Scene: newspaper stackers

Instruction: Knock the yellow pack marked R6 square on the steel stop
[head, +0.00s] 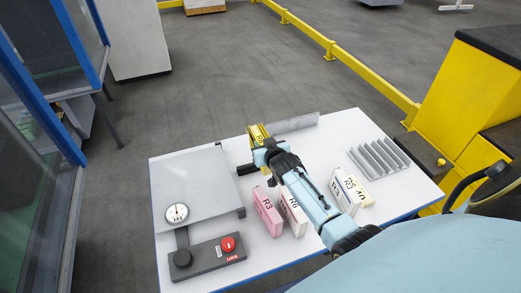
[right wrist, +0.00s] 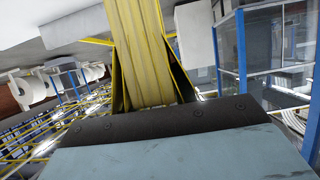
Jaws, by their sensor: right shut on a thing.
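The yellow pack (head: 258,133) stands near the far edge of the white table, at the left end of the steel stop (head: 294,123), a low upright grey plate. Its dark marking is too small to read surely. My right gripper (head: 264,155) is shut on the pack from the near side. In the right wrist view the yellow pack (right wrist: 140,45) fills the space between the fingers. Whether the pack touches the stop or sits square to it, I cannot tell. My left gripper is not in view.
A pink pack marked R3 (head: 267,211) and a pale pack (head: 294,212) stand below my arm. More pale packs (head: 345,193) stand right of it. A grey finned rack (head: 380,158) is at right. A grey platform (head: 192,185), dial (head: 177,213) and control box (head: 208,257) are at left.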

